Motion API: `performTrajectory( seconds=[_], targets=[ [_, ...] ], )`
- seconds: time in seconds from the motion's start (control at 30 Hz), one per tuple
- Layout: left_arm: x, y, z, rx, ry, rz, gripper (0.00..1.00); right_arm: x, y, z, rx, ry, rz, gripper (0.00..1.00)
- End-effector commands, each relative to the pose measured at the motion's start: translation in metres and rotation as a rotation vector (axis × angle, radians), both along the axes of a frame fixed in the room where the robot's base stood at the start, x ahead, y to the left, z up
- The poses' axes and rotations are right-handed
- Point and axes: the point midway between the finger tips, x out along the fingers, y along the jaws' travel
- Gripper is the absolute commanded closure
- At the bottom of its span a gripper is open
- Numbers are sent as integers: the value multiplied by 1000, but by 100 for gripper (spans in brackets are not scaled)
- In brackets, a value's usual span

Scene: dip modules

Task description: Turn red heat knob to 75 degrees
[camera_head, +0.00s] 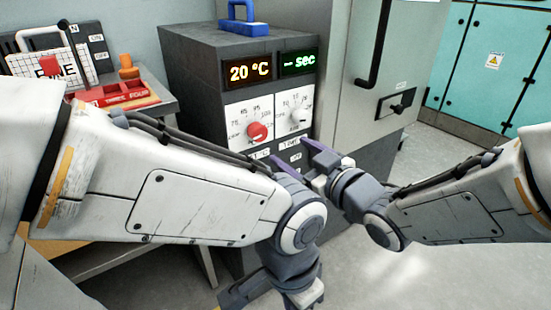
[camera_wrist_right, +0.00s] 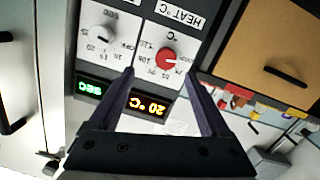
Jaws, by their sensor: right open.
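The red heat knob (camera_head: 257,132) sits on a white dial plate on the front of the grey heating unit (camera_head: 190,75). It also shows in the right wrist view (camera_wrist_right: 166,60). The display (camera_head: 249,71) above it reads 20 °C. My right gripper (camera_head: 291,151) is open and empty in front of the panel, below and right of the knob in the head view. In the right wrist view its purple fingers (camera_wrist_right: 161,74) are spread, with the red knob beyond and between their tips, apart from them. My left gripper (camera_head: 300,288) hangs low; its fingers cannot be made out.
A white time knob (camera_head: 298,115) sits right of the red knob, under a green "sec" display (camera_head: 298,62). A grey cabinet with a dark handle (camera_head: 372,50) stands to the right. A red tray (camera_head: 122,95) lies on the left table. My left forearm crosses below the panel.

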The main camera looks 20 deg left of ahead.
Motion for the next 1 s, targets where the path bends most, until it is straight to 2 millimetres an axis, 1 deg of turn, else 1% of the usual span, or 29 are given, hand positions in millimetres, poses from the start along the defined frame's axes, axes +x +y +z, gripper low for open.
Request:
performTrajectory(
  seconds=[0.03,0.13,0.27,0.37,0.6,0.8,1.0],
  targets=[
    [0,0,-19,0,0,0,100,0,3,-14,23,-25,17,19],
    [0,0,-26,-1,-1,0,100,-2,6,-12,57,-61,43,19],
    [0,0,-29,-1,-1,0,100,0,12,-10,75,-78,57,19],
    [0,0,-31,-1,-1,0,100,7,21,-10,76,-80,59,19],
    [0,0,-40,-1,-1,0,100,34,57,-11,76,-79,58,19],
    [0,0,-46,-1,-1,0,100,53,81,-10,75,-79,58,19],
    [0,0,-47,-1,-1,0,100,61,90,-9,75,-79,56,19]
  ],
)
